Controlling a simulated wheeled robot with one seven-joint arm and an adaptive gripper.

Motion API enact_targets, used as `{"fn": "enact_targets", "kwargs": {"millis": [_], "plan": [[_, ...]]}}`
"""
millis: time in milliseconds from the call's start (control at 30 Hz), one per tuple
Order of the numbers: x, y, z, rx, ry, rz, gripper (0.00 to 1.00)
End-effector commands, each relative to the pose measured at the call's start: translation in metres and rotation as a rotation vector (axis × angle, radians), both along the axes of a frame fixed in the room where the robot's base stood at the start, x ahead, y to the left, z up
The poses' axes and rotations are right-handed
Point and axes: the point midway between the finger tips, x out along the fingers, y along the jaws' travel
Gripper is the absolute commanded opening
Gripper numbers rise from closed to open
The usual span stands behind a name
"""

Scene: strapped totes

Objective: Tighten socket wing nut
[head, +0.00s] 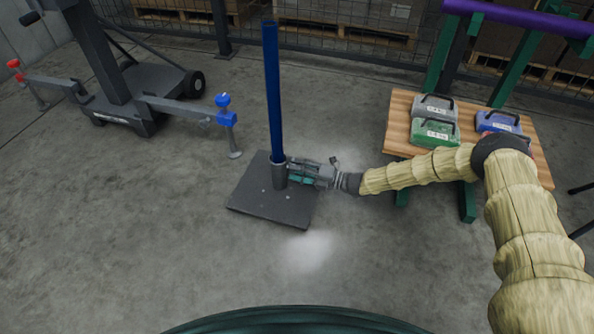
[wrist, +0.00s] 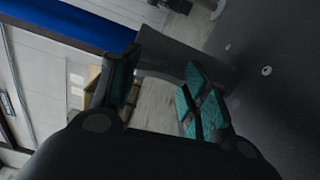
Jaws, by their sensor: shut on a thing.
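A blue pole (head: 273,95) stands upright in a short dark socket (head: 278,177) on a square dark base plate (head: 258,205). In the wrist view the pole (wrist: 75,28) runs across the upper left, with the socket (wrist: 168,55) beyond my fingertips and the plate (wrist: 285,60) at the right. My gripper (head: 290,174) reaches in from the right, its teal-padded fingers at the socket's side. The fingers (wrist: 158,84) are closed on the wing nut at the socket. The wing nut itself cannot be made out in either view.
A wooden-topped bench (head: 398,118) with green (head: 434,132), grey (head: 434,108) and blue (head: 498,122) cases stands at the right. A dark wheeled stand (head: 130,90) with red and blue knobs is at the left. A mesh fence runs behind. The floor in front of the plate is clear.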

Motion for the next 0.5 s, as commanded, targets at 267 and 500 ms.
{"fn": "enact_targets", "kwargs": {"millis": [267,500], "plan": [[0.0020,-0.0017,0.0002,-0.001,-0.001,-0.004,0.22],[0.0011,-0.0009,0.0000,-0.001,-0.001,-0.002,0.68]]}}
